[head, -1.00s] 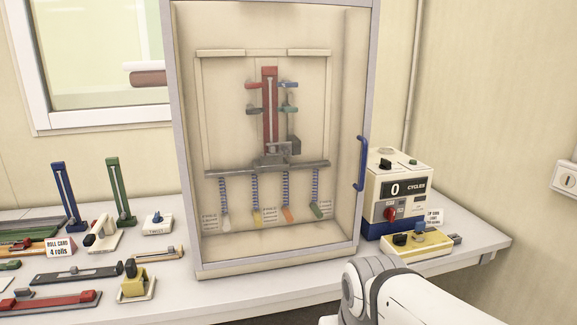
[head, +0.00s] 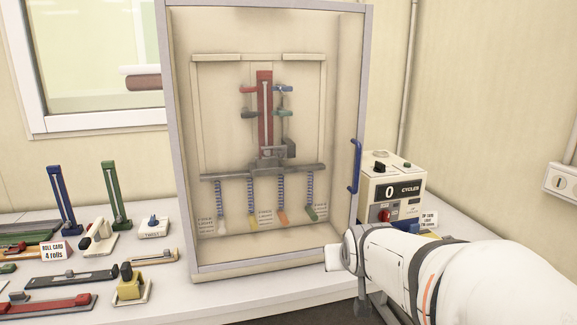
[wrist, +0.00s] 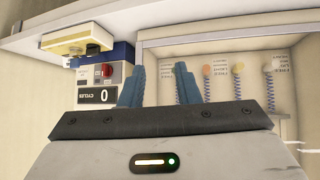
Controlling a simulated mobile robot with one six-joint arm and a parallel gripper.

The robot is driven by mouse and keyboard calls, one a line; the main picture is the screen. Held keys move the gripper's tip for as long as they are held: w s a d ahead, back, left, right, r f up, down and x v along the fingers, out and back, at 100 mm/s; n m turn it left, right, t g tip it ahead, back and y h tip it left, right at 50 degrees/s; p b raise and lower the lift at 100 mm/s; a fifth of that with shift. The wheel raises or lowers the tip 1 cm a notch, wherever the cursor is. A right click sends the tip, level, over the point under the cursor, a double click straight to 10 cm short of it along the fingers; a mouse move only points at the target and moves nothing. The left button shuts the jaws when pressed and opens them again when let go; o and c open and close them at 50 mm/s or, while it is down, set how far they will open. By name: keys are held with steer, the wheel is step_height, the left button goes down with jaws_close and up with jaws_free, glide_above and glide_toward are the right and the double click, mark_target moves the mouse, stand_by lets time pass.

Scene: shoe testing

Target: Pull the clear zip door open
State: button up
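The clear door (head: 225,120) covers the front of a tall grey-framed cabinet and looks closed in the head view. Its blue handle (head: 355,168) stands upright on the right side of the frame. My arm comes in from the lower right, its end low in front of the cabinet's lower right corner and below the handle. My gripper (wrist: 158,76) shows in the wrist view with two blue-grey fingers apart and nothing seen between them. I cannot make out the handle in the wrist view. No zip is visible.
A counter box (head: 393,192) reading 0 CYCLES stands right of the cabinet, close behind my arm. A yellow-topped unit (wrist: 78,44) is beside it. Several small test pieces and a ROLL CARD sign (head: 54,251) cover the table's left side. Inside the cabinet is a red-post rig (head: 265,110).

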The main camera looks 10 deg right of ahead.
steer(key=w+d+r+t, duration=0.4)
steer(key=w+d+r, duration=0.1)
steer(key=w, duration=0.2)
steer(key=t, duration=0.5)
glide_toward(358, 168)
steer(key=w, duration=0.3)
steer(key=w+p, duration=0.1)
steer(key=w, duration=0.2)
steer(key=w+d+p, duration=0.1)
steer(key=w, duration=0.3)
steer(key=shift+w+d, duration=0.2)
steer(key=shift+w, duration=0.1)
jaws_close()
